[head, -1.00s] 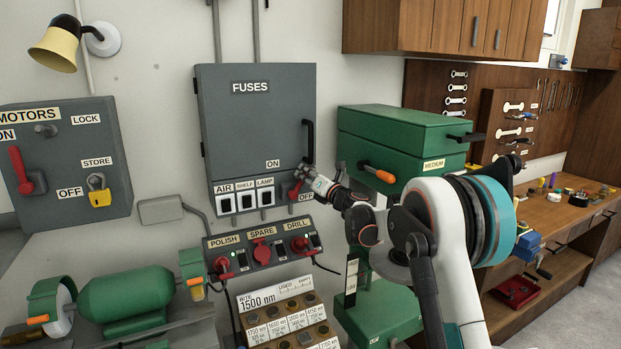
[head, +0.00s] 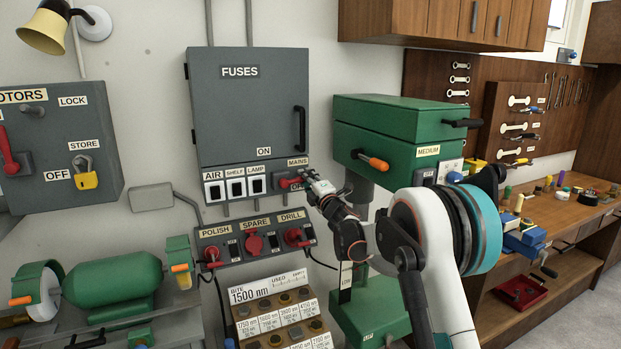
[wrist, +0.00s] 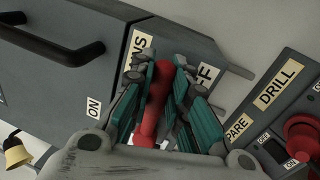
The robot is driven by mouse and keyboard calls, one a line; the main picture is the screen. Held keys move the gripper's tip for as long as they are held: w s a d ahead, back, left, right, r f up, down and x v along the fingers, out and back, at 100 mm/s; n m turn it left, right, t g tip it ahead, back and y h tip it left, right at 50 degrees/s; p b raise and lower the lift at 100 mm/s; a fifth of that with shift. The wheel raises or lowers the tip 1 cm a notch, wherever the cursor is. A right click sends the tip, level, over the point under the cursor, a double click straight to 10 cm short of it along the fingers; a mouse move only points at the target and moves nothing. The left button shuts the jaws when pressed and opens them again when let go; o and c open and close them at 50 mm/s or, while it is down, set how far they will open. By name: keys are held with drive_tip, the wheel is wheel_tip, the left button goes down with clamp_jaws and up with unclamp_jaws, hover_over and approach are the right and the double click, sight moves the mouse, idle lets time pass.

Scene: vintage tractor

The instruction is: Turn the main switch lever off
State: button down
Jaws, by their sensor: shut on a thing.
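The red main switch lever (head: 289,183) sits at the lower right of the grey fuse box (head: 250,110), under the MAINS label (head: 298,162). In the head view it lies roughly level, its free end towards the right. My gripper (head: 309,178) reaches in from the right and is shut on the lever's handle end. In the wrist view the teal fingers of my gripper (wrist: 165,82) close on both sides of the red lever (wrist: 153,105). The OFF label (wrist: 207,75) is partly hidden behind the fingers there.
Below stands a socket panel (head: 256,240) with red plugs and a DRILL label. The AIR, SHELF and LAMP switches (head: 235,187) are left of the lever. A green drill press (head: 395,135) stands close on the right. The fuse box door handle (head: 300,128) is above.

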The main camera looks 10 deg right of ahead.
drive_tip(key=shift+d+f+m, duration=0.1)
drive_tip(key=shift+f+m, duration=0.4)
drive_tip(key=shift+m, duration=0.2)
drive_tip(key=c, duration=1.5)
unclamp_jaws()
drive_tip(key=v, duration=1.2)
drive_tip(key=shift+f, duration=0.1)
